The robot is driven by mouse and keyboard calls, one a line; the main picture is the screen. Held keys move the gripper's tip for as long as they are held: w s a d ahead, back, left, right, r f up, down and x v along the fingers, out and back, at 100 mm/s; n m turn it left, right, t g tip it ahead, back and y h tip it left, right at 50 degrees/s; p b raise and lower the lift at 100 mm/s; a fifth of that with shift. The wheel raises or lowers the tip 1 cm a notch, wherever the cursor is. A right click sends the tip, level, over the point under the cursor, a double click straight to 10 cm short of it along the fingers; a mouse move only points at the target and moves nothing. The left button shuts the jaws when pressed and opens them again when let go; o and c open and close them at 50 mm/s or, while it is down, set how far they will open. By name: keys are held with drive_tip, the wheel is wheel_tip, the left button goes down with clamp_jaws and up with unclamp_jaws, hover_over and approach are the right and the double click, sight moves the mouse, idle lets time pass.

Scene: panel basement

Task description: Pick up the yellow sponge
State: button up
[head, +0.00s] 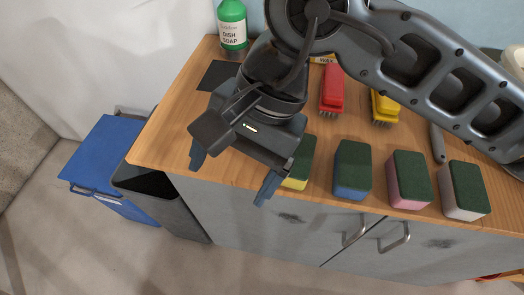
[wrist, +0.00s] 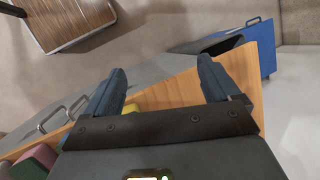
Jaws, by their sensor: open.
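The yellow sponge (head: 298,180) has a dark green top and a yellow lower part. It stands on the wooden countertop (head: 165,135) near the front edge, partly hidden behind my gripper in the head view. My gripper (head: 232,176) is open and empty, to the left of the sponge, with its right finger close in front of it in the picture. I cannot tell whether they touch. In the wrist view the fingers (wrist: 160,66) are spread above the counter's edge, and a small yellow-green patch beside the left finger may be the sponge.
Blue (head: 352,172), pink (head: 409,180) and white (head: 463,190) sponges stand in a row to the right. Behind are a red brush (head: 332,90), a yellow brush (head: 384,108) and a green dish soap bottle (head: 232,25). A blue bin (head: 100,165) stands left of the counter.

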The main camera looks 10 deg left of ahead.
drive_tip(key=w+d+t+h, duration=0.1)
drive_tip(key=w+d, duration=0.1)
drive_tip(key=w+d+t+h, duration=0.1)
drive_tip(key=w+d, duration=0.2)
drive_tip(key=w+d+f+t+h, duration=0.1)
drive_tip(key=w+d, duration=0.1)
drive_tip(key=shift+w+d+n+h, duration=0.3)
drive_tip(key=shift+w+d+n, duration=0.05)
drive_tip(key=shift+n, duration=0.05)
drive_tip(key=shift+w+d+f, duration=0.15)
drive_tip(key=shift+f, duration=0.05)
drive_tip(key=shift+w+f+p, duration=0.2)
drive_tip(key=shift+f+p, duration=1)
drive_tip(key=shift+f, duration=2.45)
drive_tip(key=c, duration=1)
drive_tip(key=shift+r, duration=0.1)
drive_tip(key=shift+r+b, duration=0.7)
drive_tip(key=shift+r, duration=1.25)
drive_tip(key=w+d+r+b, duration=0.1)
drive_tip(key=w+d+r, duration=0.1)
drive_tip(key=d, duration=0.1)
drive_tip(key=w+d+r+b, duration=0.1)
drive_tip(key=d+r, duration=0.1)
drive_tip(key=d, duration=0.1)
drive_tip(key=w+d+r, duration=0.2)
drive_tip(key=d+r, duration=0.1)
drive_tip(key=d, duration=0.1)
drive_tip(key=shift+w+d+b, duration=0.1)
drive_tip(key=shift+w+b, duration=0.25)
drive_tip(key=shift+b, duration=0.05)
